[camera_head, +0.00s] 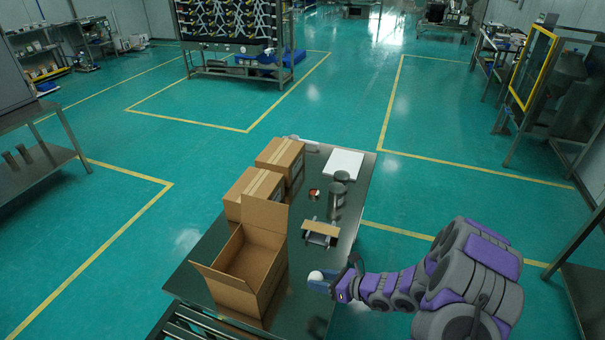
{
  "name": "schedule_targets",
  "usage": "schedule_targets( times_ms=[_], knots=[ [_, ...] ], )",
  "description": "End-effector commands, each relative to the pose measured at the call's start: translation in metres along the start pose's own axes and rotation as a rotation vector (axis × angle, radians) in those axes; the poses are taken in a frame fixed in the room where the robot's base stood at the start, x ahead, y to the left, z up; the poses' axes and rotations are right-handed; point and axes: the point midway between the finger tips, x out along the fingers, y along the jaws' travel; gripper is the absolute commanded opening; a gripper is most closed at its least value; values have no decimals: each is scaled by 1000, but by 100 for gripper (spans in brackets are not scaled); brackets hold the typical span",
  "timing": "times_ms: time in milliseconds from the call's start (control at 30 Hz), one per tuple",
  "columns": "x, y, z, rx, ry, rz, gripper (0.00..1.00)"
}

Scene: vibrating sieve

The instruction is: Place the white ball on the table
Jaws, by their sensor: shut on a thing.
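The white ball (316,276) is small and pale and shows at the tip of my gripper (325,281). My gripper is at the end of my arm, which comes in from the lower right, and it is shut on the white ball. The ball and gripper are over the right part of the dark metal table (200,262), near its right edge. I cannot tell how high the ball is above the table top. Part of the ball is hidden by the fingers.
An open cardboard box (235,292) stands left of my gripper, with two closed boxes (250,187) behind it. A small device with a tan top (320,229), grey cylindrical items (337,188) and a white sheet (344,162) are farther back. The table front right looks bare.

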Motion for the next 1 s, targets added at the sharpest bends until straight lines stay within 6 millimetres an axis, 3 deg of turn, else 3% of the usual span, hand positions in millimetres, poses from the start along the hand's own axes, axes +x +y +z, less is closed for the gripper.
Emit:
schedule_targets(
  times_ms=[100,433,700,1000],
  knots=[
    [-11,-19,41,29,-27,-82,19],
    [-45,-49,132,116,-83,-289,19],
    [-79,-54,197,180,-121,-438,19],
    [-122,-46,264,242,-164,-594,19]
  ],
)
